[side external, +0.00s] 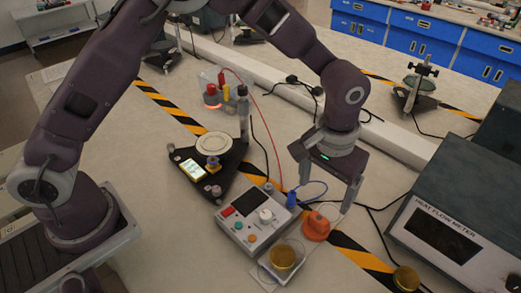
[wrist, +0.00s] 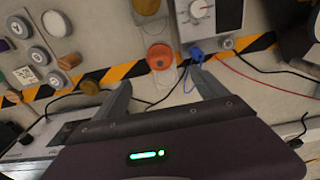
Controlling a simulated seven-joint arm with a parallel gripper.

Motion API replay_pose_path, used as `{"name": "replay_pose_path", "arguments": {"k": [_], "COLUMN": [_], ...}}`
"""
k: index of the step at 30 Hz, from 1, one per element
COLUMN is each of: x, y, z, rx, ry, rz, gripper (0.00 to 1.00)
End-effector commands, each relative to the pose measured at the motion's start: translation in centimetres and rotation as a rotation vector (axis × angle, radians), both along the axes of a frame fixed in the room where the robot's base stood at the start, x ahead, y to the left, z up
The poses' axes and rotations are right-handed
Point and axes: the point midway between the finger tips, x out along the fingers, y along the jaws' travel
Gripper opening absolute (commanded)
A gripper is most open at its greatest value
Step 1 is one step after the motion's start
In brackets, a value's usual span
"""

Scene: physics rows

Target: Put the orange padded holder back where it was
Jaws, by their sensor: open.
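The orange padded holder (side external: 316,226) rests low on the bench, right of a white control box. In the wrist view the orange holder (wrist: 160,57) lies just ahead of the fingertips, roughly centred between them. My gripper (side external: 326,194) points down above the holder, its right finger reaching down beside it. In the wrist view the gripper (wrist: 160,80) is open with nothing between its fingers. I cannot tell whether a finger touches the holder.
The control box (side external: 257,216) with a blue cable stands close left of the holder. A yellow-brown disc (side external: 283,257) sits on a clear plate in front. Another yellow-brown piece (side external: 405,278) and the heat flow meter (side external: 450,235) are to the right. Black cables cross behind.

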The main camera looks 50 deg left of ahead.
Motion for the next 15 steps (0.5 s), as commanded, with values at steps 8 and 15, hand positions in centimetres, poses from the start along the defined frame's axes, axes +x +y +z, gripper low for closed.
{"name": "replay_pose_path", "arguments": {"k": [8, 15], "x": [-0.7, -10.4], "y": [3.5, 14.6], "z": [6.0, 18.4], "rx": [-0.024, -0.049], "ry": [-0.058, -0.242], "rz": [0.006, 0.008], "gripper": [0.83, 0.83]}}
